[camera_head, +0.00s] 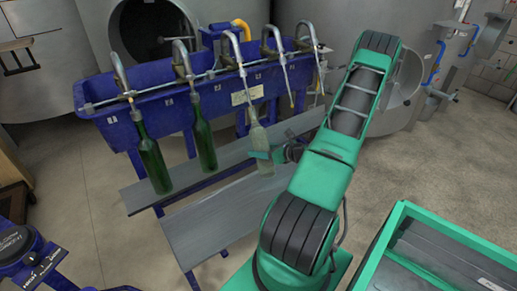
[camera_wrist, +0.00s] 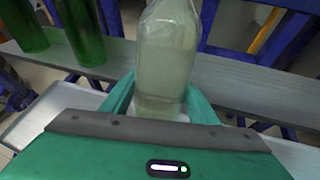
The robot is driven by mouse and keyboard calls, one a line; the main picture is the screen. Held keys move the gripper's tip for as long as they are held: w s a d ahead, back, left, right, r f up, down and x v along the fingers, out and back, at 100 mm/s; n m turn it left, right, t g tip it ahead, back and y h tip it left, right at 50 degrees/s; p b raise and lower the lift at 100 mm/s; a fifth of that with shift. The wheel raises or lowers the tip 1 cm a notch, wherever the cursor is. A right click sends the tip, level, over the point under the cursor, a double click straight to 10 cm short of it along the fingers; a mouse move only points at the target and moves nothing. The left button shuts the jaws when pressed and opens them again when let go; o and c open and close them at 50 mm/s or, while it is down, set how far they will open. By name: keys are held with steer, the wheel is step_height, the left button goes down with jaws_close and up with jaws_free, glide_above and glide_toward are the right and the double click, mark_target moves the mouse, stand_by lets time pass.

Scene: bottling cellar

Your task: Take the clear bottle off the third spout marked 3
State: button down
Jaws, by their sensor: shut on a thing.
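The clear bottle (camera_head: 260,143) hangs upright, a little tilted, with its neck at the third spout (camera_head: 240,66) of the blue filler. In the wrist view the clear bottle (camera_wrist: 167,58) stands between my gripper's green fingers. My gripper (camera_head: 270,156) is shut on its body; the wrist view shows the fingers (camera_wrist: 158,98) on both sides of it. The bottle holds pale, cloudy liquid or glass tint; I cannot tell which. The spout's tip inside the neck is hard to make out.
Two green bottles (camera_head: 152,160) (camera_head: 204,140) stand at the first two spouts. The fourth and fifth spouts (camera_head: 285,67) carry no bottle. Grey shelf boards (camera_head: 215,215) run below the blue trough (camera_head: 150,115). A green-rimmed crate (camera_head: 445,232) is at the lower right.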

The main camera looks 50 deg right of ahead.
mark_target(269, 173)
steer(key=shift+s+a+f, duration=0.15)
steer(key=shift+s+f, duration=0.45)
steer(key=shift+f, duration=0.65)
steer(key=shift+s+a+f, duration=0.15)
steer(key=shift+s+f, duration=0.4)
steer(key=shift+f, duration=0.7)
steer(key=shift+s+a+f, duration=0.15)
steer(key=shift+s+f, duration=0.45)
steer(key=shift+f, duration=0.65)
steer(key=shift+s+a+r, duration=0.25)
steer(key=shift+s+r, duration=0.1)
steer(key=shift+s, duration=0.75)
steer(key=shift+s+a+r, duration=0.3)
steer(key=shift+s, duration=0.8)
steer(key=shift+s+a+r, duration=0.25)
steer(key=shift+s+r, duration=0.1)
steer(key=shift+s, duration=0.75)
steer(key=shift+a, duration=0.1)
